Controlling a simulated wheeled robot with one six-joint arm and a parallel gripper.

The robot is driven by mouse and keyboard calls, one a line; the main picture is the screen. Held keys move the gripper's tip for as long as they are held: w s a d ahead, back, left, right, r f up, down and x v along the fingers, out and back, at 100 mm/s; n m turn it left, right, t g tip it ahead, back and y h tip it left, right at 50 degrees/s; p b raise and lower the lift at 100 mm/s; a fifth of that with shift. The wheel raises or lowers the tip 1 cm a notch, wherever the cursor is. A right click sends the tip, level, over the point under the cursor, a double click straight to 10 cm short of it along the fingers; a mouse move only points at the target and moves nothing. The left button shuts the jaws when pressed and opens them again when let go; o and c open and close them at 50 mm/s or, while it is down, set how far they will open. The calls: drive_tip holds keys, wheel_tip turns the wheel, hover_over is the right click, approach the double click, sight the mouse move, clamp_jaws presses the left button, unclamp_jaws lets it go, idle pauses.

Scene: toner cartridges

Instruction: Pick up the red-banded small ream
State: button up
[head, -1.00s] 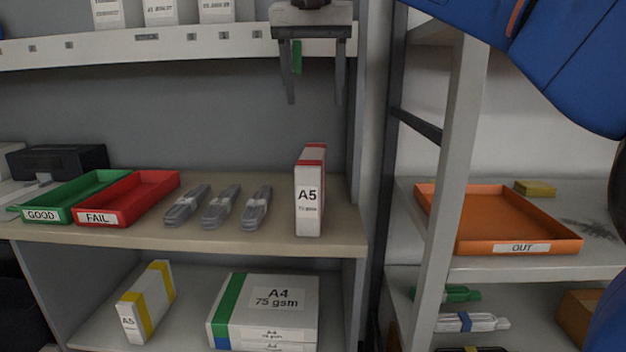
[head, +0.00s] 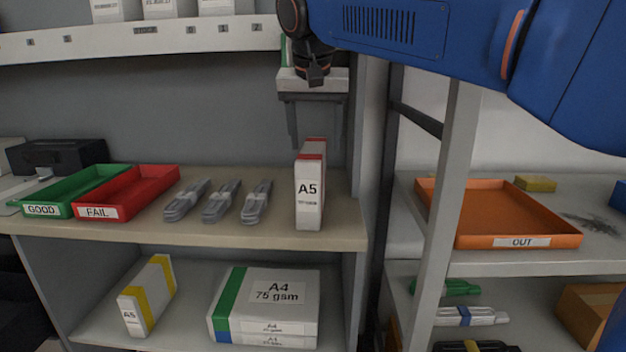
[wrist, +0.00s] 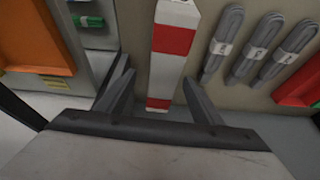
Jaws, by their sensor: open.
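The red-banded small ream (head: 310,190), a white A5 pack with red bands, stands upright on the middle shelf near its right end. In the wrist view the ream (wrist: 172,62) shows from above, with its near end between the spread fingers. My gripper (head: 315,146) is open and empty, pointing down above and slightly behind the ream's top in the head view. In the wrist view my gripper (wrist: 158,90) has one finger on each side of the ream. I cannot tell how far the fingertips are above it.
Several grey cable bundles (head: 222,202) lie left of the ream. A red FAIL tray (head: 140,192) and green GOOD tray (head: 75,190) are farther left. A shelf upright (head: 362,150) stands close on the right, with an orange OUT tray (head: 500,215) beyond. An upper shelf (head: 150,40) hangs overhead.

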sight(312, 148)
drive_tip(key=f, duration=0.2)
drive_tip(key=w+f, duration=0.1)
drive_tip(key=shift+a+f, duration=0.25)
drive_tip(key=shift+a, duration=0.05)
drive_tip(key=shift+w+f, duration=0.25)
drive_tip(key=shift+f, duration=0.35)
drive_tip(key=shift+r, duration=0.1)
clamp_jaws()
